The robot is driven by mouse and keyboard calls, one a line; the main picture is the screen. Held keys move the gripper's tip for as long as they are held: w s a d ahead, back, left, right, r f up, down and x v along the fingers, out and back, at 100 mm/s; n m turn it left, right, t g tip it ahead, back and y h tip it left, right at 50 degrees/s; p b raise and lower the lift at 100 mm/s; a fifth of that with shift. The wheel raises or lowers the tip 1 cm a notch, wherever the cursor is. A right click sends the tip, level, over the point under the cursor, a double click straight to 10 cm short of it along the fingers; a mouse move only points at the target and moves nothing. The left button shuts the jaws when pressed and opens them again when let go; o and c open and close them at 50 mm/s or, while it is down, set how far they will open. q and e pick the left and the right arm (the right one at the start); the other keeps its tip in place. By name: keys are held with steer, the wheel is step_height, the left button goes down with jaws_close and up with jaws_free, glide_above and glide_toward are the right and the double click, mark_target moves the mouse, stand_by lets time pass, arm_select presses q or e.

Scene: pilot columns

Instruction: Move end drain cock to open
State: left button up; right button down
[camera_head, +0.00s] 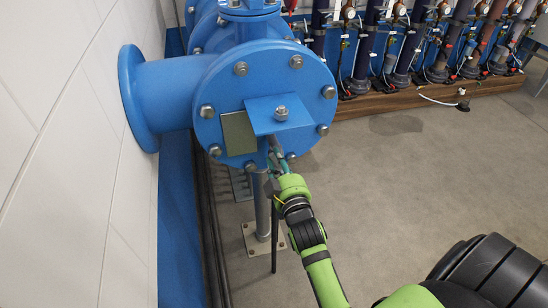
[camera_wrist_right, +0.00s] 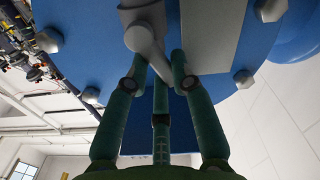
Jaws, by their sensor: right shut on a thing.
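The blue end flange (camera_head: 235,75) of the large pipe has a ring of bolts and a blue bracket (camera_head: 265,118) on its face. In the right wrist view, the grey drain cock (camera_wrist_right: 140,35) sits against the blue flange face (camera_wrist_right: 85,25), its small lever pointing down between my fingers. My right gripper (camera_head: 275,163) reaches up below the bracket. It also shows in the right wrist view (camera_wrist_right: 160,66), its green fingers closed around the lever. In the head view the cock is mostly hidden by the bracket and gripper. My left gripper is not in view.
A white wall (camera_head: 60,150) stands close on the left. A grey support post (camera_head: 262,205) with a floor plate stands below the pipe. A row of dark columns (camera_head: 405,50) stands on a wooden base behind. The grey floor (camera_head: 400,180) to the right is clear.

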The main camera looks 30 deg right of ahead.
steer(key=shift+s+d+r+m+p, duration=0.1)
steer(key=shift+d+m+p, duration=0.25)
steer(key=shift+m, duration=0.4)
steer(key=shift+s+d+m+p, duration=0.15)
steer(key=shift+m+p, duration=0.25)
steer(key=shift+m, duration=0.4)
steer(key=shift+w+d+r+m+p, duration=0.1)
steer(key=shift+d+m+p, duration=0.25)
steer(key=shift+m, duration=0.4)
steer(key=c, duration=1)
jaws_free()
steer(key=shift+f, duration=0.15)
steer(key=shift+c, duration=0.2)
steer(key=shift+s+a, duration=0.1)
steer(key=shift+s, duration=0.05)
steer(key=v, duration=0.7)
steer(key=shift+s, duration=0.1)
